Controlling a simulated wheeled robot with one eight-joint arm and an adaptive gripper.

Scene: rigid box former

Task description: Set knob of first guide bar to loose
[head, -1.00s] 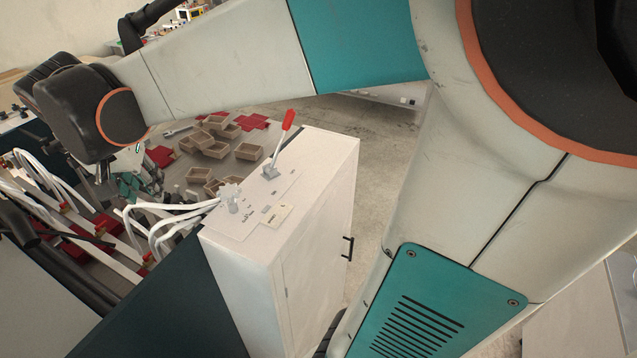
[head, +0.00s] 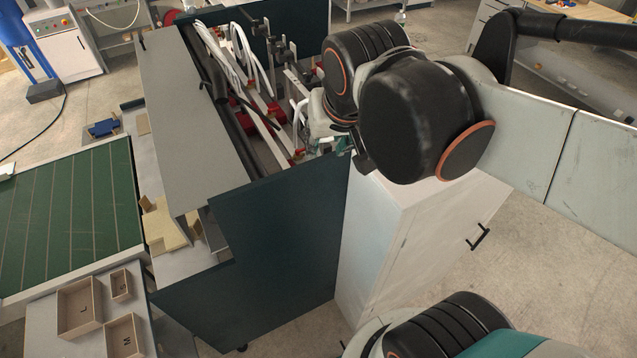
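The box former machine (head: 270,240) has a dark teal housing with an open top. Inside it are white bars or hoses (head: 238,62) and red parts (head: 278,113). I cannot tell which part is the first guide bar, and its knob is too small or hidden to make out. My gripper (head: 362,157) is at the machine's right end, near the white cabinet's top edge, mostly hidden behind my own wrist. Its fingers cannot be made out clearly, and I see nothing held in it.
A white cabinet (head: 400,225) with a black handle stands against the machine's right side; my arm covers its top. A grey panel (head: 190,110) lies left of the opening. A green conveyor (head: 70,205) and brown boxes (head: 80,308) are at the left. Bare floor lies right.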

